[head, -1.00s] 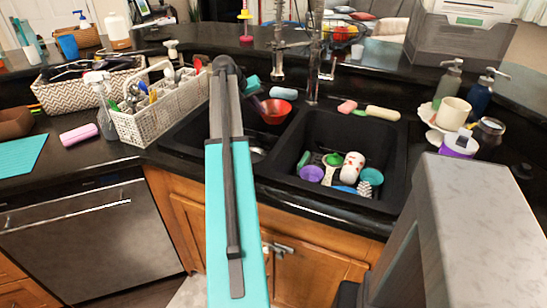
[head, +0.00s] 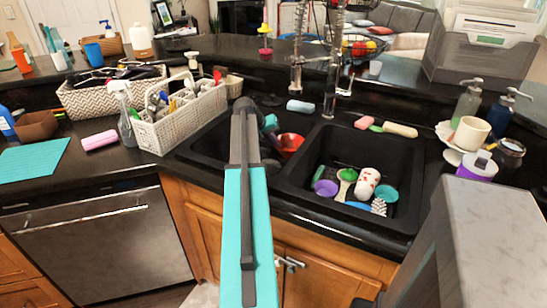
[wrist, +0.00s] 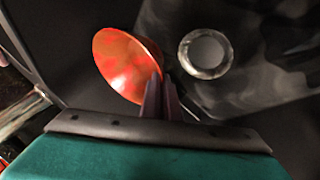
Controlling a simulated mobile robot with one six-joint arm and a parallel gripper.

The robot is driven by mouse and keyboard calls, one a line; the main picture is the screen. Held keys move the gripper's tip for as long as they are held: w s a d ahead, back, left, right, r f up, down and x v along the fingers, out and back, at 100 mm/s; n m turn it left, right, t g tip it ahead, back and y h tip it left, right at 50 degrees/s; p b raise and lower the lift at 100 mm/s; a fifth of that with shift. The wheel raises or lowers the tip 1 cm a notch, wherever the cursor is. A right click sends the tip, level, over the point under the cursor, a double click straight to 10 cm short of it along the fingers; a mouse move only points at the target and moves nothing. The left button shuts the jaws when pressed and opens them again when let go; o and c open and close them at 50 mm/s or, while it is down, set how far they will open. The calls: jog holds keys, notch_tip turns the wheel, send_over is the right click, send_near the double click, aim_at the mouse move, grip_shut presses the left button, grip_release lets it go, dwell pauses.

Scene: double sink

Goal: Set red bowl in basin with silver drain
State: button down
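The red bowl (head: 290,143) shows partly behind my arm in the head view, at the left basin (head: 203,150) near the divider. In the wrist view the bowl (wrist: 125,62) is tilted, with its rim at my fingers. My gripper (wrist: 160,98) is shut on that rim. The round silver drain (wrist: 205,53) lies to the right of the bowl in the wrist view, on the dark basin floor. My arm hides much of the left basin in the head view. I cannot tell whether the bowl touches the floor.
The right basin (head: 405,160) holds cups, a brush and other items. A white basket (head: 182,122) of utensils stands left of the sink. The faucet (head: 328,90) rises behind the divider. Soap bottles and a cup stand at the right.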

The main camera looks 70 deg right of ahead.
jog(key=shift+f, duration=2.05)
jog(key=shift+f, duration=0.1)
jog(key=shift+f+p, duration=0.35)
jog(key=shift+f, duration=1.45)
jog(key=shift+f, duration=0.25)
jog(key=c, duration=2)
grip_release()
jog(key=b+v, duration=0.1)
jog(key=v, duration=1.1)
jog(key=shift+r, duration=0.25)
